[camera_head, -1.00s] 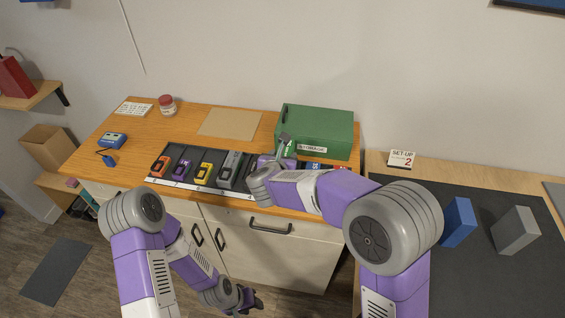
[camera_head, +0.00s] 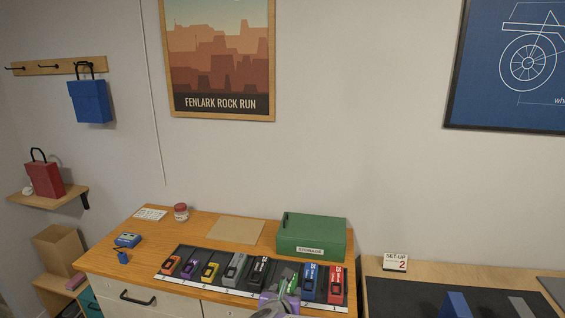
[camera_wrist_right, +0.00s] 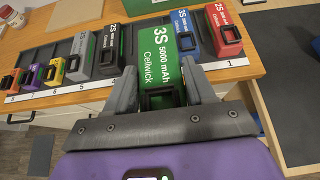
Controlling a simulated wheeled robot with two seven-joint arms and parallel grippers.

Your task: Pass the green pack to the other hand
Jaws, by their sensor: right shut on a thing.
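The green pack (camera_wrist_right: 156,48), marked 3S 5000 mAh Cellwick, sits between the two fingers of my right gripper (camera_wrist_right: 162,82) in the right wrist view. The fingers are shut on its sides. In the head view the pack (camera_head: 293,286) shows only in part at the bottom, with my right gripper (camera_head: 283,287) around it. It is at the row of packs, between the black pack (camera_head: 258,272) and the blue pack (camera_head: 309,281). I cannot tell whether its underside is clear of the tray. My left gripper is outside both current views.
The dark tray (camera_wrist_right: 39,54) holds several other packs, including a red one (camera_head: 336,285) and a grey one (camera_head: 235,268). A green storage box (camera_head: 312,237) stands behind the row. A brown mat (camera_head: 236,230) leaves bare room at the back. A dark-topped bench is at right.

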